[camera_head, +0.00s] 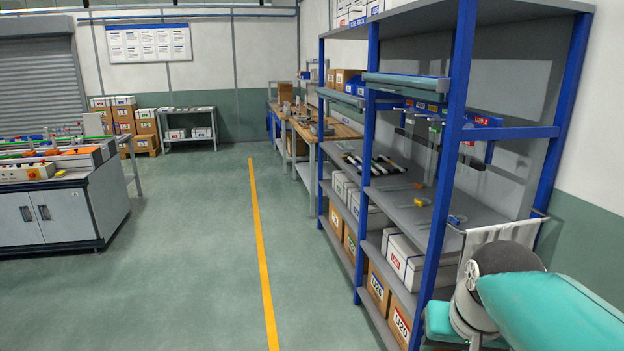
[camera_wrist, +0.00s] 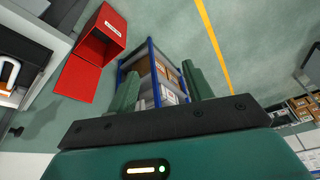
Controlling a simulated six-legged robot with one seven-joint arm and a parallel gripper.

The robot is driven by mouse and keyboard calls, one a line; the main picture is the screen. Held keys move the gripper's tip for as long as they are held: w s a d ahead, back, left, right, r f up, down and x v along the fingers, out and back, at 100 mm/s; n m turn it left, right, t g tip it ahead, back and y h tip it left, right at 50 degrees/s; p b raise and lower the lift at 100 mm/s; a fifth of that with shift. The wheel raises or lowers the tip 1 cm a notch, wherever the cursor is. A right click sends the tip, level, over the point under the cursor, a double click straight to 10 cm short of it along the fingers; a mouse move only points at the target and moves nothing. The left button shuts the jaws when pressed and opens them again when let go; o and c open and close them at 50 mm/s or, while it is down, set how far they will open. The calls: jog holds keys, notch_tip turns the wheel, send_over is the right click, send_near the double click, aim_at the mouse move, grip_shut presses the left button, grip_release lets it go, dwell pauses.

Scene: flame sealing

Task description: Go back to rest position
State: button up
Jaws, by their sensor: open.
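My gripper (camera_wrist: 163,72) shows in the wrist view with its two green fingers spread apart and nothing between them. Beyond the fingers is a blue-framed shelf with boxes, seen from a distance. In the head view my teal arm (camera_head: 545,305) reaches in at the bottom right, in front of the shelf rack's near end. The gripper itself cannot be made out in the head view.
A blue and grey shelf rack (camera_head: 450,150) stands on the right, holding tools and boxes. An open red box (camera_wrist: 100,38) is at the wrist view's upper left. A workbench cabinet (camera_head: 45,218) stands left. The floor around the yellow line (camera_head: 260,245) is clear.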

jog(key=s+a+f+n+t, duration=0.1)
jog(key=s+a+f+n, duration=0.2)
jog(key=s+a, duration=0.2)
jog(key=a, duration=0.3)
jog(key=shift+s+f+t, duration=0.15)
jog(key=shift+s+t, duration=0.05)
jog(key=shift+t, duration=0.1)
jog(key=c, duration=0.3)
jog(key=shift+w, duration=0.15)
